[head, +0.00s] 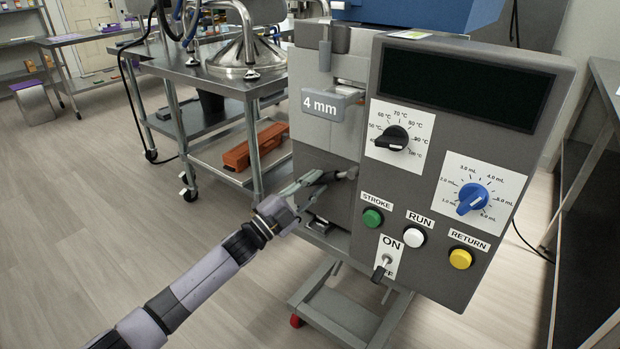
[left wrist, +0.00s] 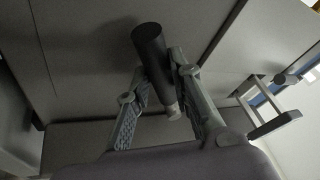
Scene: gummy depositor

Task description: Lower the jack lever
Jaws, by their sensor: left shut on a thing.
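The jack lever shows in the head view as a short dark handle with a grey end (head: 350,173), low on the front of the grey depositor machine (head: 325,152). In the left wrist view the lever (left wrist: 149,44) is a black cylinder with a lighter metal part below it. My left gripper (head: 318,179) reaches it from the left and is shut on it, with one finger on each side in the left wrist view (left wrist: 161,65). The fingers hide part of the lever in the head view. My right gripper is not in view.
The control panel (head: 440,235) stands right of the lever, with dials, coloured buttons and an ON switch (head: 382,266). A 4 mm labelled block (head: 333,103) is above. A steel cart with an orange-brown box (head: 257,144) stands behind. The floor at left is clear.

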